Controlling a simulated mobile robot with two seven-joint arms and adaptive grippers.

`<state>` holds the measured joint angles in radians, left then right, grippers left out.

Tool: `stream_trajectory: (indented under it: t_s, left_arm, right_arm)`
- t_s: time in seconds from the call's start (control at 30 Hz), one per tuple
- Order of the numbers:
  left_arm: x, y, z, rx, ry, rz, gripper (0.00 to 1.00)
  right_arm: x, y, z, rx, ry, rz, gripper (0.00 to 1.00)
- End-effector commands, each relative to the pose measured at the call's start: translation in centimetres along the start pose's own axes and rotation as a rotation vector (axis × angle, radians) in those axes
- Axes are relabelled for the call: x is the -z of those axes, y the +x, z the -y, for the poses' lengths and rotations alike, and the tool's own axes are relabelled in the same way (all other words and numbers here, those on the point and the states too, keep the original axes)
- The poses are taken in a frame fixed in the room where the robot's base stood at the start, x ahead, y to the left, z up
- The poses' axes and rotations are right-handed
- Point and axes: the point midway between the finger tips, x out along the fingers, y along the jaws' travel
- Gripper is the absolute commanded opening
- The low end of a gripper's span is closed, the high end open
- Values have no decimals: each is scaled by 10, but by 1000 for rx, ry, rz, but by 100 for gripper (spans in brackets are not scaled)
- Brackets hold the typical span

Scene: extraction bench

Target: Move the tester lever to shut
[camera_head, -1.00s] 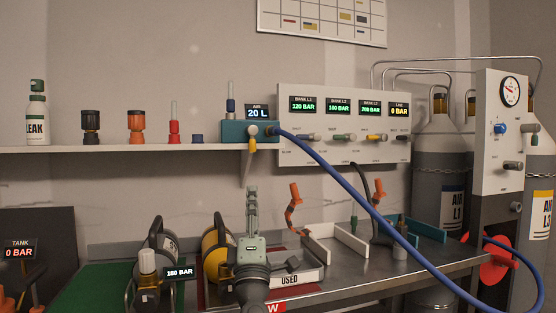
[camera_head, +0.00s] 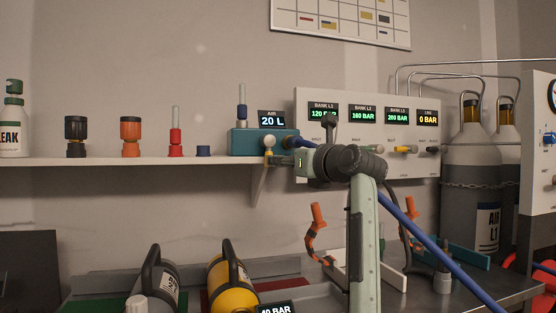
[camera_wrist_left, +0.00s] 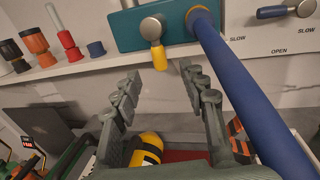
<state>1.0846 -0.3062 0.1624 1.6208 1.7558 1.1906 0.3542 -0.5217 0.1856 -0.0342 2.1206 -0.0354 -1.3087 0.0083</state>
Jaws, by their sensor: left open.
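In the head view the lever (camera_head: 268,143) is partly hidden by my gripper. My left gripper (camera_wrist_left: 163,80) is open and empty. Its fingertips are spread below the lever handle in the wrist view, with the handle in line with the gap; contact cannot be told. My right gripper is not in view.
A thick blue hose (camera_wrist_left: 240,95) leaves the tester and runs down close beside my right-hand finger in the wrist view. The bank panel (camera_head: 312,95) stands right of the tester. Coloured fittings (camera_head: 130,136) line the shelf to the left. A yellow cylinder (camera_head: 229,283) lies below.

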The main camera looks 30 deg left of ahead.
Motion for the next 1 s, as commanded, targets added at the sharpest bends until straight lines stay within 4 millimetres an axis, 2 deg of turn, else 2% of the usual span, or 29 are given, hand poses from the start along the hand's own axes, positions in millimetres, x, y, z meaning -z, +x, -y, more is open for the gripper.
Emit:
stream_trajectory:
  t_s: [0.2, 0.33, 0.5, 0.73, 1.0]
  left_arm:
    - [-2, 37, -2, -4, 4, 2, 43]
    - [-2, 53, -1, -3, 3, 3, 43]
    - [-1, 63, -1, -3, 4, 3, 43]
    - [0, 64, -1, -2, 3, 3, 43]
    - [0, 63, -1, -2, 3, 3, 10]
  right_arm:
    - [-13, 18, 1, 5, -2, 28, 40]
    - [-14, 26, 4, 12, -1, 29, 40]
    - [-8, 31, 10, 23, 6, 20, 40]
    - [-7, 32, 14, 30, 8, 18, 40]
    - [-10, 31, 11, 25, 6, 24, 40]
